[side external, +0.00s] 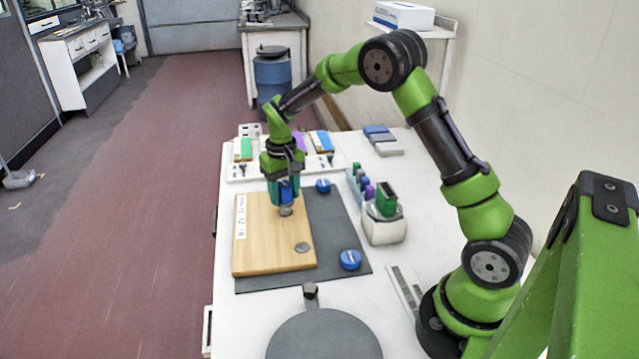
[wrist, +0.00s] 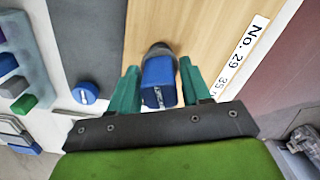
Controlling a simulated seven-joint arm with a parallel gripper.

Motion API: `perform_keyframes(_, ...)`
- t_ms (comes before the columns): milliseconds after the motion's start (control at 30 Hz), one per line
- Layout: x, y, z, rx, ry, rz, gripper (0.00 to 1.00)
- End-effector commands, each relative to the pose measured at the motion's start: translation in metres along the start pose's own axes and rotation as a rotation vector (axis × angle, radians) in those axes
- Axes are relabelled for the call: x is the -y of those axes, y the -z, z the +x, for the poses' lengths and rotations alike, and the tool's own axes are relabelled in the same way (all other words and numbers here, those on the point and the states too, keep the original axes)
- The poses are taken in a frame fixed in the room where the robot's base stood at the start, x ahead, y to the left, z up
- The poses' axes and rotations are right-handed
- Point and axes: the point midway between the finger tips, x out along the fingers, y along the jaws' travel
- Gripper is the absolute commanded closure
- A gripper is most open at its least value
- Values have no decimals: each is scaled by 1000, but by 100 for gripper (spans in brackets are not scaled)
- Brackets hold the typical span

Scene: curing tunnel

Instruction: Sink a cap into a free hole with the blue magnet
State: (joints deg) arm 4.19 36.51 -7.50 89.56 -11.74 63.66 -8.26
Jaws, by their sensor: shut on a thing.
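My gripper (side external: 284,188) has its teal fingers shut on the blue magnet (wrist: 158,84), which it holds upright over the wooden board. The magnet also shows between the fingers in the side view (side external: 286,192). A grey round cap (side external: 286,211) is at the magnet's lower end; its dark edge shows in the wrist view (wrist: 159,49). I cannot tell whether the cap touches the board. The wooden board (side external: 262,256) has a white numbered label. No open hole is clearly visible.
A dark mat (side external: 335,228) lies under the board, with blue round pieces (side external: 322,185) (side external: 350,259) on it. A grey round plate (side external: 325,335) is in front.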

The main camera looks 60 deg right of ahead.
Motion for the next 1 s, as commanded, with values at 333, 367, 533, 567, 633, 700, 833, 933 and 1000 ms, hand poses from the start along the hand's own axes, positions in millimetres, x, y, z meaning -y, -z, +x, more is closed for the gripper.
perform_keyframes(333,0,1,-22,-4,0,-1,89)
perform_keyframes(367,0,1,-24,-4,0,-1,89)
perform_keyframes(533,0,1,-34,-3,0,-1,89)
perform_keyframes(567,0,1,-36,-4,0,-1,89)
perform_keyframes(633,0,1,-40,-4,0,-1,89)
perform_keyframes(700,0,1,-44,-3,0,0,89)
perform_keyframes(833,0,1,-47,-3,0,-1,89)
perform_keyframes(933,0,1,-48,-3,0,-1,89)
perform_keyframes(1000,0,1,-48,-3,0,-1,89)
